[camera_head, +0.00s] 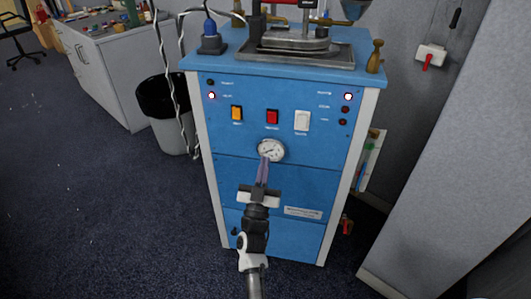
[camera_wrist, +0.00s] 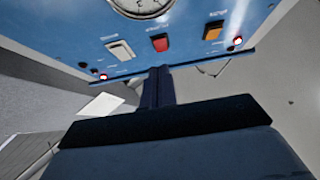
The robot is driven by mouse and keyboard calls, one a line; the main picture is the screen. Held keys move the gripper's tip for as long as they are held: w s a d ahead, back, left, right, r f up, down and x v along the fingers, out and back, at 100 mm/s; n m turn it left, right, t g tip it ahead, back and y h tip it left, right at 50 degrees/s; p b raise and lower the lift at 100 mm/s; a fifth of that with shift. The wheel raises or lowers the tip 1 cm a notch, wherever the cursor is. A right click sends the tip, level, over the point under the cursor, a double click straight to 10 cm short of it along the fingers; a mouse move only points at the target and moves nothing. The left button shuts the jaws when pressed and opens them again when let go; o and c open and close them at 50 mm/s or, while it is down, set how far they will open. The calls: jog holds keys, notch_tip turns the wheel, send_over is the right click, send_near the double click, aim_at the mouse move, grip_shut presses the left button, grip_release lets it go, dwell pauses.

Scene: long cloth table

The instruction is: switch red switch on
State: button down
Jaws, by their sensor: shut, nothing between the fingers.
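The red switch (camera_head: 272,117) sits on the front panel of a blue cabinet (camera_head: 262,185), between an orange switch (camera_head: 237,113) and a white switch (camera_head: 303,121). In the wrist view the red switch (camera_wrist: 160,43) is between the white switch (camera_wrist: 120,50) and the orange switch (camera_wrist: 213,30). My gripper (camera_head: 264,162) is shut and empty in front of the panel, below the red switch in the head view, overlapping the lower edge of the round gauge (camera_head: 271,150). In the wrist view my gripper (camera_wrist: 158,72) has its fingers together. I cannot tell whether the fingertips touch the panel.
Lit indicator lamps flank the switches, left (camera_head: 212,96) and right (camera_head: 348,97). A metal apparatus (camera_head: 295,48) stands on the cabinet top. A grey wall panel (camera_head: 450,170) rises at the right.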

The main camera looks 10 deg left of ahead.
jog(key=shift+f+b+v, duration=0.25)
jog(key=shift+b+v, duration=0.05)
jog(key=shift+v, duration=1.25)
jog(key=shift+w+a+r, duration=0.1)
jog(key=shift+w, duration=0.05)
